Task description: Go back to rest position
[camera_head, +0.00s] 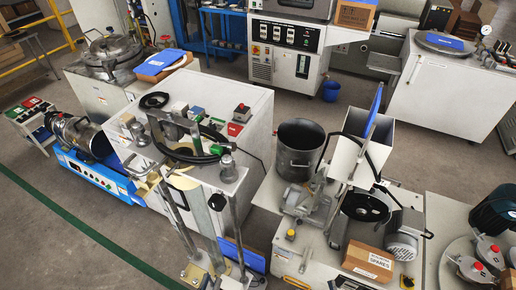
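I cannot clearly pick out my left gripper among the machines in the head view, nor whether its fingers are open or shut. I do not see my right gripper. No object shows held in a gripper. Below me is a tile-testing area. A grey metal pot (299,148) and a white hopper (361,147) with a blue panel stand on the pale machine at the centre right.
A pale cabinet (245,97) stands left of centre, with a blue-based machine (97,173) beside it. A cardboard box (369,262) lies at the lower right. A white cabinet (447,95) stands at the upper right. Grey floor (50,235) is clear at the lower left.

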